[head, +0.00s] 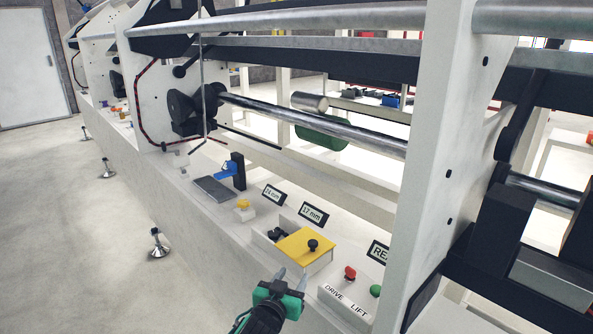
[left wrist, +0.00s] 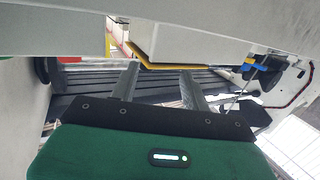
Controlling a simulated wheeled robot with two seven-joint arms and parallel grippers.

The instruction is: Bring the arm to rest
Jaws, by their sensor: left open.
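My left gripper (head: 291,279) is at the bottom centre of the head view, in front of the white ledge. Its green body and two grey fingers show there. In the left wrist view the two fingers (left wrist: 158,78) stand apart with nothing held between them. The gripper appears close to the front of the box with the yellow lid (head: 302,249), and I cannot tell the exact gap. My right gripper is not in view.
Several small things stand on the ledge: a white control box with a red button (head: 350,272) and a green button (head: 375,291), a 17 mm sign (head: 312,214) and a blue clamp (head: 229,169). A white rack post (head: 435,150) rises at right. Open floor (head: 90,240) lies left.

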